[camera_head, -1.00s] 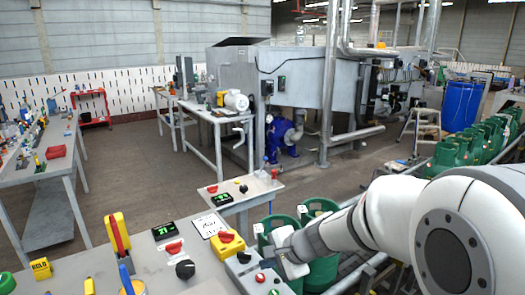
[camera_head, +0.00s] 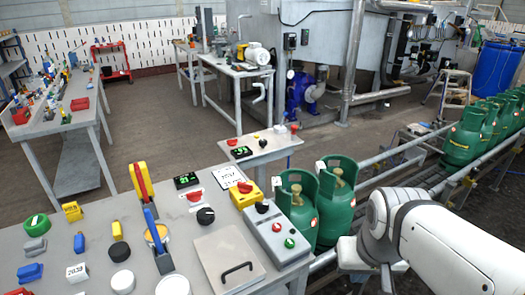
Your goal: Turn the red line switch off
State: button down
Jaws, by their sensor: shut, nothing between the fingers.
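Several red controls stand on the workbench (camera_head: 130,225), and I cannot tell for sure which is the line switch. A red rotary knob (camera_head: 244,187) sits on a yellow box (camera_head: 246,199). A red knob (camera_head: 194,194) stands left of it, beside a black knob (camera_head: 206,216). A large red-and-yellow lever (camera_head: 141,180) stands further left. A grey control box (camera_head: 276,238) carries a black knob, a red button and a green button. My gripper (camera_head: 351,258) is at the right, beyond the bench's edge, shut and apart from all these controls. Its fingertips are hard to make out.
Green gas cylinders (camera_head: 336,200) stand on the conveyor just beyond the bench, close to my arm. A grey plate with a black handle (camera_head: 236,270) lies at the bench's front. A smaller table (camera_head: 262,149) behind carries another red knob (camera_head: 232,142).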

aim_at(244, 188)
jog(key=u, duration=0.05)
jog(key=k, duration=1.1)
jog(key=z, duration=0.2)
jog(key=i, duration=1)
jog(key=u, duration=0.7)
jog(key=i, duration=0.75)
jog(key=u, duration=0.6)
